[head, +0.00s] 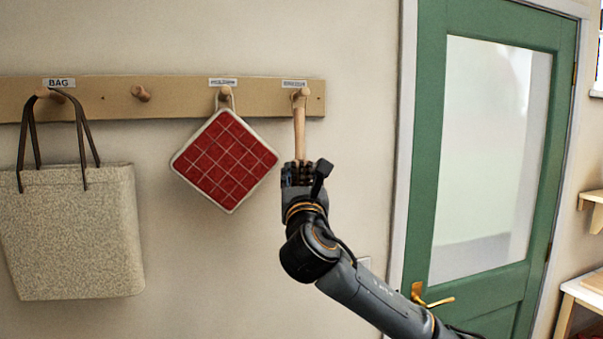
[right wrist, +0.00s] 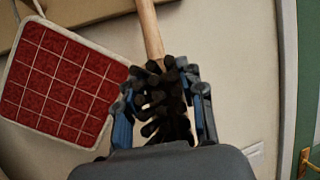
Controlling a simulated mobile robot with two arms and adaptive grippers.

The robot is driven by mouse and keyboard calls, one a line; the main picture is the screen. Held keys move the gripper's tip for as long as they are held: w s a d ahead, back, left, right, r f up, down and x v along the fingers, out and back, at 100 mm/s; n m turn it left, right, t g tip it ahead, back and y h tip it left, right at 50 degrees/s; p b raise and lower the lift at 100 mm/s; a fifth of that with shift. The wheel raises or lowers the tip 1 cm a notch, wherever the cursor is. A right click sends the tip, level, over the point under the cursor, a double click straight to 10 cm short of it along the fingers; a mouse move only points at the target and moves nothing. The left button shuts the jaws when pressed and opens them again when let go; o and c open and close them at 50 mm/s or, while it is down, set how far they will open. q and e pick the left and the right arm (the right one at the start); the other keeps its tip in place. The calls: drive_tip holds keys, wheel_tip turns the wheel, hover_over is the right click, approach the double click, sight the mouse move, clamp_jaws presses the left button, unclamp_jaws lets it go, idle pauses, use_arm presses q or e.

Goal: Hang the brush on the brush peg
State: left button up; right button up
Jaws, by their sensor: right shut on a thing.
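The brush has a pale wooden handle (head: 299,132) and stands upright, handle up, in front of the wall. In the right wrist view its handle (right wrist: 150,30) rises from dark bristles or a dark head between the fingers. My right gripper (head: 299,172) is shut on the brush's lower end. The handle's top reaches the rightmost peg (head: 304,92) on the wooden rail, under a small label too blurred to read. I cannot tell whether a loop is around that peg or only in front of it. My left gripper is not in view.
A red checked potholder (head: 225,160) hangs on the peg just left of the brush. A beige bag (head: 70,235) hangs under the BAG label on the rail (head: 180,98). One peg (head: 140,94) between them is bare. A green door (head: 430,150) stands at the right.

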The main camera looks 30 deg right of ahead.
idle(0.3)
drive_tip(key=o, duration=1.3)
drive_tip(key=shift+o, duration=0.2)
drive_tip(key=shift+s+a, duration=0.1)
